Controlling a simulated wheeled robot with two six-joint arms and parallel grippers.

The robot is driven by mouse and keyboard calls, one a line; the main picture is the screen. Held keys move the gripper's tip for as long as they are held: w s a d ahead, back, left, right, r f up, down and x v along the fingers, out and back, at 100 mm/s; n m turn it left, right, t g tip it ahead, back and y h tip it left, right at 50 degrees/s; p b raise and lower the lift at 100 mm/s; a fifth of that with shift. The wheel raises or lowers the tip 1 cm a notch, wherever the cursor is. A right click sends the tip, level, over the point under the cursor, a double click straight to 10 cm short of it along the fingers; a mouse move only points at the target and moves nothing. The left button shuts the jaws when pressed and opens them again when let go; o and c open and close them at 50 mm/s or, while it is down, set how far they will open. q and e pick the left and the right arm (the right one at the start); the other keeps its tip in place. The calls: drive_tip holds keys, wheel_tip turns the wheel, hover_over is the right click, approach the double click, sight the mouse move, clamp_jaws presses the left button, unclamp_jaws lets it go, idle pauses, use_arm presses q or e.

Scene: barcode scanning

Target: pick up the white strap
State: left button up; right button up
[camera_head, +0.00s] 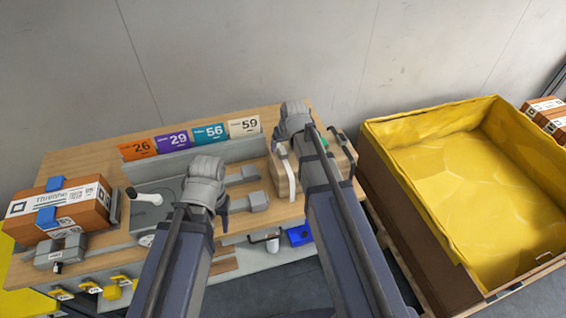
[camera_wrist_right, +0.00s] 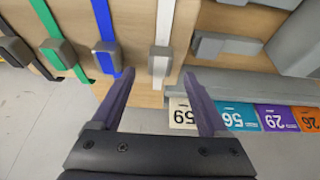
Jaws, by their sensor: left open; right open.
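The white strap (camera_head: 290,186) hangs over the wooden strap holder (camera_head: 310,170) at the right end of the bench. In the right wrist view the white strap (camera_wrist_right: 165,22) runs down over the wood with a grey buckle on it. My right gripper (camera_wrist_right: 163,82) is open, with its two fingers on either side of the strap's lower end; it looks empty. In the head view my right gripper (camera_head: 277,138) is above the holder, partly hidden by its own wrist. My left gripper (camera_head: 223,208) is open over the middle of the bench, away from the strap.
A blue strap (camera_wrist_right: 104,25) and a green strap (camera_wrist_right: 48,20) lie beside the white one. Number cards (camera_head: 190,138) stand along the back. A brown box (camera_head: 60,207) is at the left. A yellow-lined crate (camera_head: 470,170) is at the right.

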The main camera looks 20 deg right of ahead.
sight(283, 151)
drive_tip(key=b+x, duration=0.2)
drive_tip(key=x, duration=0.1)
drive_tip(key=shift+f, duration=0.25)
drive_tip(key=shift+r, duration=0.1)
clamp_jaws()
idle(0.6)
